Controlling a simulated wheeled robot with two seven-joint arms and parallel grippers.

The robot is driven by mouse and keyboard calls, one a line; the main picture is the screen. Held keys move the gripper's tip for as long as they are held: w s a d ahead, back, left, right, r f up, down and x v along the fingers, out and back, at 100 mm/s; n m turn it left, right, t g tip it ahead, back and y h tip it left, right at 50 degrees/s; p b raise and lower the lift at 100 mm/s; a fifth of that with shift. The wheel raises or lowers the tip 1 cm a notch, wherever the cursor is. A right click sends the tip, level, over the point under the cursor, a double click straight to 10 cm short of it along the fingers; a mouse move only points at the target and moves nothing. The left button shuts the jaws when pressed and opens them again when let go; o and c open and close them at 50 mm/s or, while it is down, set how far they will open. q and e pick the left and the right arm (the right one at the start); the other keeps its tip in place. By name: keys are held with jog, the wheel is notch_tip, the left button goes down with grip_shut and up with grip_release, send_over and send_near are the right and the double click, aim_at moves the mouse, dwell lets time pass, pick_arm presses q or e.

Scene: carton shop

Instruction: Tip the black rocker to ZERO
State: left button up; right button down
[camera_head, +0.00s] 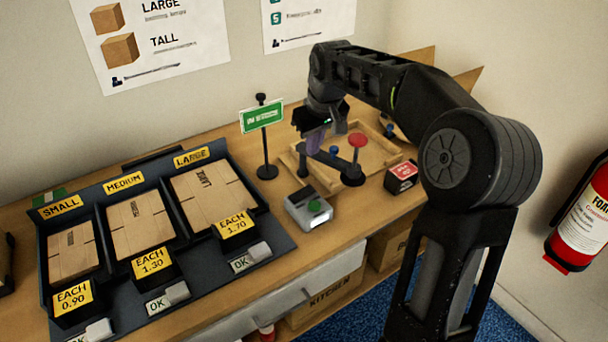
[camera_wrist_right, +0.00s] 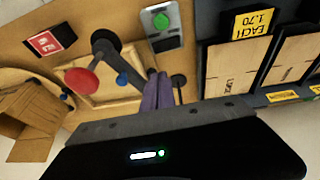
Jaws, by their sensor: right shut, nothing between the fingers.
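A small grey box (camera_head: 309,211) with a round green button stands on the bench, left of a black lever arm. A black part (camera_head: 301,194) sits at its back end; it may be the rocker, but I cannot read ZERO or see its tilt. In the right wrist view the box (camera_wrist_right: 148,8) is at the top, with the black part (camera_wrist_right: 166,44) at its lower end. My right gripper (camera_head: 315,145) is shut and empty above the bench, behind the box. Its purple fingertips (camera_wrist_right: 158,78) point towards the black part in the wrist view, apparently apart from it. My left gripper is out of view.
The black lever arm (camera_head: 328,159) with a red knob (camera_head: 357,140) and blue knobs stands close to my right gripper. A green sign (camera_head: 261,117) on a post is to the left. A carton rack (camera_head: 108,187) fills the left bench. A red-topped box (camera_head: 401,176) lies right.

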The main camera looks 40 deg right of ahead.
aim_at(309, 188)
jog(key=shift+s+f, duration=0.15)
jog(key=shift+s, duration=0.05)
jog(key=x, duration=0.4)
jog(key=s+x, duration=0.1)
jog(key=x, duration=0.8)
jog(key=shift+s+d+f+p, duration=0.15)
jog(key=shift+f+p, duration=0.2)
jog(key=shift+f, duration=0.25)
